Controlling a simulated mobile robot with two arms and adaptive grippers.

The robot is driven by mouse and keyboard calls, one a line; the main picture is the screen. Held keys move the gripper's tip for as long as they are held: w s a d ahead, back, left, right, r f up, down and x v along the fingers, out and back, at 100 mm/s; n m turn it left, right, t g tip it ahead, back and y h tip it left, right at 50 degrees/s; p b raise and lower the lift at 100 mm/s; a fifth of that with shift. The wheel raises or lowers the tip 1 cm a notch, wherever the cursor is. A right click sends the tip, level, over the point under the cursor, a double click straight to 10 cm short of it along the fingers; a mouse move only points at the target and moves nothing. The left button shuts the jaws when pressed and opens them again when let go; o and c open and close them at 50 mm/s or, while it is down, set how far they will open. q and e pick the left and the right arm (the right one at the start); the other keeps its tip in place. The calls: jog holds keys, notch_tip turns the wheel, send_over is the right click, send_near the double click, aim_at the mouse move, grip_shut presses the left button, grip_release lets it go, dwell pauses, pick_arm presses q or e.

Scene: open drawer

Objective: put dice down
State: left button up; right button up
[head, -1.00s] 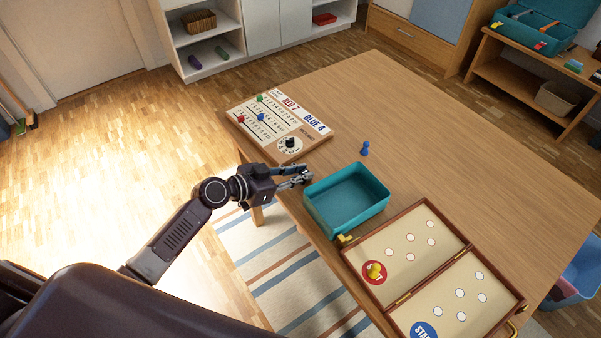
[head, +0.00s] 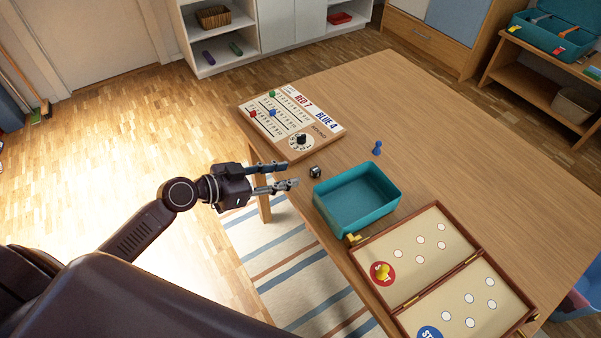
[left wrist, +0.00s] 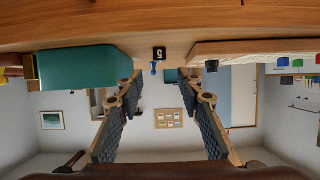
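A small dark die (head: 315,172) sits on the wooden table (head: 440,150), between the teal tray (head: 352,203) and the scoreboard (head: 290,122). In the left wrist view the die (left wrist: 159,53) shows a white 5 and appears upside down with the scene. My left gripper (head: 290,176) is open and empty, just left of the die at the table's edge and apart from it. In the left wrist view its two fingers (left wrist: 156,80) are spread wide with the die visible between and beyond them. My right gripper is not in view.
An open game board (head: 440,262) with a yellow pawn (head: 382,271) lies at the front right. A blue pawn (head: 377,148) stands behind the teal tray. A small yellow piece (head: 354,238) is by the tray's front corner. The table's far right is clear.

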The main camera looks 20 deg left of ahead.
pick_arm(q)
jog(key=v, duration=0.3)
jog(key=shift+r, duration=0.1)
dwell(0.4)
